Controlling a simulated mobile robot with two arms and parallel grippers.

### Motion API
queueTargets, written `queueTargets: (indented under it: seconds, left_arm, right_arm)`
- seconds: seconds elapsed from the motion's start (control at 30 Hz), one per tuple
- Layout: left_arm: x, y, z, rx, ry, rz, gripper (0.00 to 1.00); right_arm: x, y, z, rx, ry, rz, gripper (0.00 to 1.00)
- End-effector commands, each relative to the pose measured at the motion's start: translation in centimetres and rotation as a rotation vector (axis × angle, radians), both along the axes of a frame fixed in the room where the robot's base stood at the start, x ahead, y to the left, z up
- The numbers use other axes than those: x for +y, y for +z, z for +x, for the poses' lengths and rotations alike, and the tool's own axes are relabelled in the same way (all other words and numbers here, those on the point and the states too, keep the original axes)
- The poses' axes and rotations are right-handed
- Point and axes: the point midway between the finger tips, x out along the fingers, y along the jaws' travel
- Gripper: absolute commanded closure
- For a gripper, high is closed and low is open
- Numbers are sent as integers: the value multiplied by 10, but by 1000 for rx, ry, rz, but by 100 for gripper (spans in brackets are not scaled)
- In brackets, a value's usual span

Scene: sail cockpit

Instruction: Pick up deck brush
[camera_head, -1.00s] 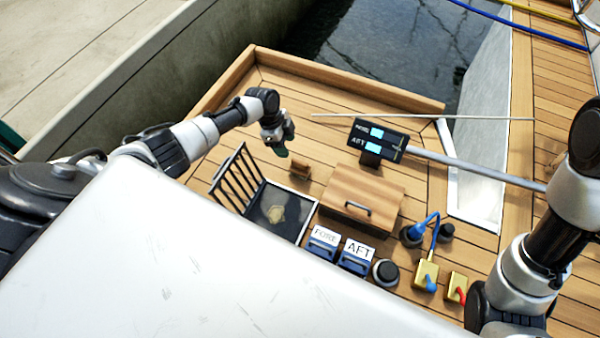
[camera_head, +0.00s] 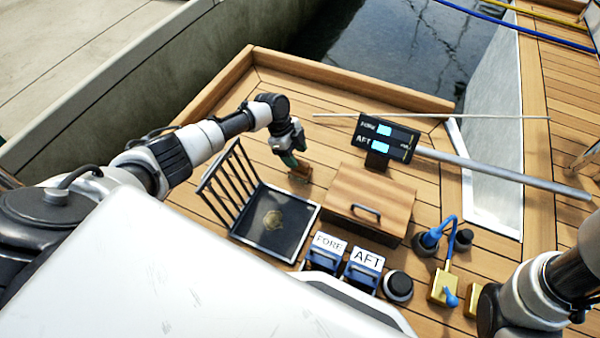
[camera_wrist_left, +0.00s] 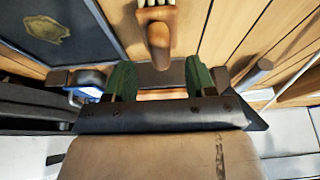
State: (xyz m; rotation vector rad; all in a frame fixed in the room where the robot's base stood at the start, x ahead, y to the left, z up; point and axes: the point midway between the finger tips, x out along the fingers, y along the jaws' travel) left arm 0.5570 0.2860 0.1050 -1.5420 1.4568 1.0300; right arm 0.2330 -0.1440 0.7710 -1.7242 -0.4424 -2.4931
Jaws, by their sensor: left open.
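The deck brush (camera_head: 302,174) is a small brown wooden brush on the deck, just right of the slatted lid's tray. In the left wrist view the brush (camera_wrist_left: 158,32) shows its rounded wooden handle end and pale bristles at the top edge. My left gripper (camera_head: 290,157) is just above and beside the brush, partly covering it. In the left wrist view its two green fingertips (camera_wrist_left: 160,78) are apart, and the handle end lines up with the gap between them. I cannot tell whether they touch it. My right gripper is out of view.
A black tray (camera_head: 295,236) with a raised slatted lid (camera_head: 228,185) stands close left of the brush. A wooden box (camera_head: 370,190) with a handle stands close right. A display (camera_head: 387,137), a long pole (camera_head: 500,172) and blue FORE and AFT boxes (camera_head: 362,268) are nearby.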

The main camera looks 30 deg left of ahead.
Motion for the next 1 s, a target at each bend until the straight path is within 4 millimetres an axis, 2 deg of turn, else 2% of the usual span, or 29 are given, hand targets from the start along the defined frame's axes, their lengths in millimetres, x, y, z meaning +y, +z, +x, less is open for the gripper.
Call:
queueTargets:
  seconds: [0.03, 0.23, 0.53, 0.57, 0.77, 1.0]
  left_arm:
    - [-2, -12, 0, 0, -1, 0, 45]
    - [-12, -37, 1, 0, 0, -1, 45]
    - [-15, -40, 1, 1, 2, 0, 45]
    - [-15, -40, 1, 1, 2, 0, 46]
    - [-15, -40, 1, 1, 2, 0, 77]
    - [-15, -39, 1, 1, 2, 0, 77]
  right_arm:
    - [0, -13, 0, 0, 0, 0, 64]
    - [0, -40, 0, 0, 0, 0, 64]
    - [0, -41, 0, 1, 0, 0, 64]
    - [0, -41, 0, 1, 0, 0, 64]
    - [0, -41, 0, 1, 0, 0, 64]
    - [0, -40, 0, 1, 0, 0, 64]
